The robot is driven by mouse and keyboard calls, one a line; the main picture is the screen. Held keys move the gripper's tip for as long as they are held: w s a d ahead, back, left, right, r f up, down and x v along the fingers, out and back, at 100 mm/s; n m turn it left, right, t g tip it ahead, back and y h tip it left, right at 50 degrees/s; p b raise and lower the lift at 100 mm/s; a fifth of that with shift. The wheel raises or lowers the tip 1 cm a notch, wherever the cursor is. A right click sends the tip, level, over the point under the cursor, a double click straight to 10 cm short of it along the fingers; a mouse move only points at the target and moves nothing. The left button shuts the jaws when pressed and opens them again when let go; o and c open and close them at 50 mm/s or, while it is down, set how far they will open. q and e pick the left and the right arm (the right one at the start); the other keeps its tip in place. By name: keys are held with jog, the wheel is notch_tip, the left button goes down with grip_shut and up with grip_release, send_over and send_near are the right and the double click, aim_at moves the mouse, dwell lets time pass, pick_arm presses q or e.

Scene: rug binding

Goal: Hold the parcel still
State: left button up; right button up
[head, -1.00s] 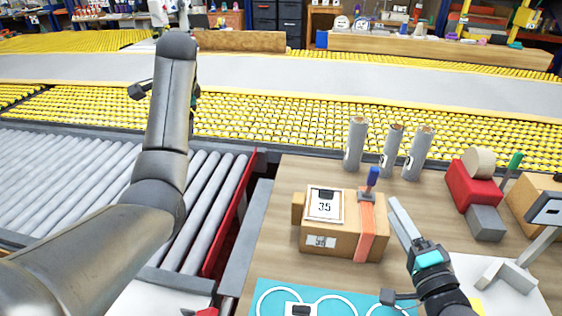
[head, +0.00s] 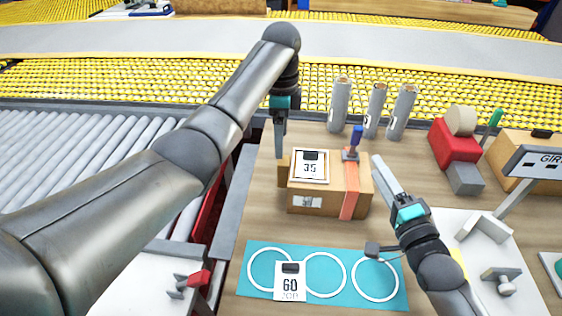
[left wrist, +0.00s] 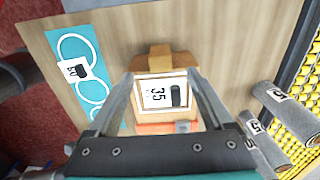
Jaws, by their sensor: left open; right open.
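The parcel (head: 318,199) is a brown cardboard box on the wooden table, with a framed card reading 35 on top and an orange strap (head: 351,190) across its right part. A blue-handled tool (head: 355,140) stands on the strap. My left gripper (head: 280,155) points down just beyond the parcel's left back corner; in the left wrist view its open fingers (left wrist: 165,85) appear on either side of the parcel (left wrist: 160,66), contact not clear. My right gripper (head: 378,165) is at the parcel's right side, its visible finger close to it; the other finger is hidden.
Several grey rolls (head: 340,105) stand behind the parcel. A red tape dispenser (head: 452,145) is at right. A teal mat (head: 255,285) with white rings and a 60 card (head: 290,283) lies in front. Roller conveyor (head: 60,165) runs at left.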

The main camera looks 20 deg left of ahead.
aim_at(281, 173)
pick_arm(q)
notch_tip(281, 173, down, 12)
dwell(0.4)
jog(key=shift+c, duration=0.3)
grip_shut()
dwell(0.5)
